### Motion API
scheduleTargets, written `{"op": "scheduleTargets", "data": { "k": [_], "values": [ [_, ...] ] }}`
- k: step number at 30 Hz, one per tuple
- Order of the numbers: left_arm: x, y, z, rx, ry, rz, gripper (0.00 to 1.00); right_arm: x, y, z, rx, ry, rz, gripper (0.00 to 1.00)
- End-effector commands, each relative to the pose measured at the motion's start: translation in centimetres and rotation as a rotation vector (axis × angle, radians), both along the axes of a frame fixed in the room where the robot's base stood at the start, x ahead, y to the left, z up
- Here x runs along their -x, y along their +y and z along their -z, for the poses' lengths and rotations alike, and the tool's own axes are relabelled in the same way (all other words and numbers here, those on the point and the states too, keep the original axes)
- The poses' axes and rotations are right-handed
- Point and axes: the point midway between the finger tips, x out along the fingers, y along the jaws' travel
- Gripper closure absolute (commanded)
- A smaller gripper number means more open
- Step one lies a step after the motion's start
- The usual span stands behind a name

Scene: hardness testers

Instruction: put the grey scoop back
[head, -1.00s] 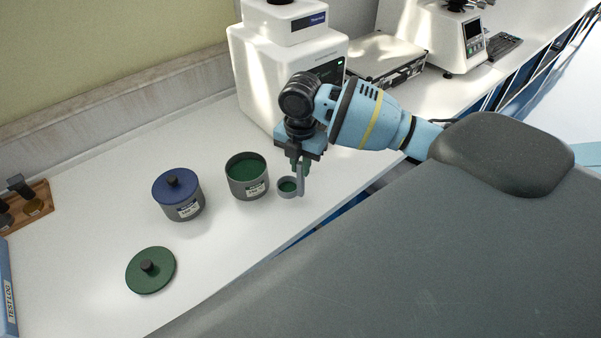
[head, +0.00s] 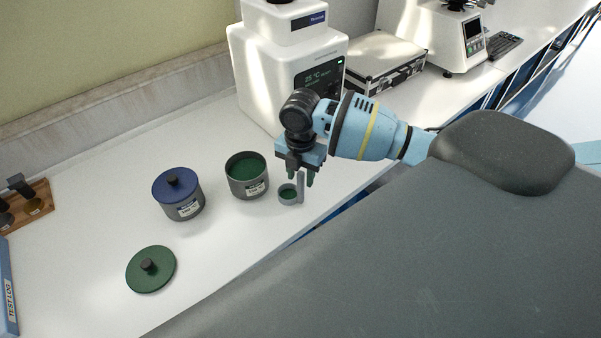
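The grey scoop (head: 289,201) is a small round cup with an upright handle and green material inside. It appears to stand upright on the white bench, just right of an open grey jar (head: 248,188) filled with green material. My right gripper (head: 301,180) is over the scoop, pointing down. Its fingers look spread to either side of the handle's top, with no clear contact. A green lid (head: 151,271) with a dark knob lies on the bench at the front left. My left gripper is not in view.
A grey jar with a blue lid (head: 175,186) stands left of the open jar. A white instrument (head: 270,85) stands behind, with a case and another tester further right. A wooden rack (head: 38,204) is at far left. Bench (head: 105,170) is clear between rack and jars.

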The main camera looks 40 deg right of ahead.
Motion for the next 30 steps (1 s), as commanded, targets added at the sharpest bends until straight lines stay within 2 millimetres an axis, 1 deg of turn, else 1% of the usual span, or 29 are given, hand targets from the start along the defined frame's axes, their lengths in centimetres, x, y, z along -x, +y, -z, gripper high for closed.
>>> {"op": "scheduleTargets", "data": {
  "k": [5, 8, 11, 18, 21, 25, 30],
  "values": [
    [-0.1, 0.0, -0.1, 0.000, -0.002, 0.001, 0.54, 0.0, 0.0, -0.3, 0.000, -0.001, 0.000, 0.62],
    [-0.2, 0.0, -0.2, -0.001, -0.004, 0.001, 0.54, -0.1, 0.0, -1.2, -0.001, -0.004, 0.000, 0.62],
    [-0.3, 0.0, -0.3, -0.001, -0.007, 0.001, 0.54, -0.1, 0.0, -2.7, 0.000, -0.006, 0.000, 0.62],
    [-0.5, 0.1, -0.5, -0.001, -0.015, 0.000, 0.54, -0.2, 0.0, -7.6, 0.000, -0.005, 0.000, 0.62],
    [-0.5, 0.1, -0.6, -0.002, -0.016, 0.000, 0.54, -0.1, 0.0, -9.4, -0.001, -0.004, 0.000, 0.62],
    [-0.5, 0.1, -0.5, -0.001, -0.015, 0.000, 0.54, -0.1, 0.0, -11.1, -0.001, -0.002, 0.000, 0.62],
    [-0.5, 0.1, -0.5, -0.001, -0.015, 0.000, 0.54, -0.1, -0.1, -12.2, -0.001, 0.000, 0.001, 0.62]
  ]
}}
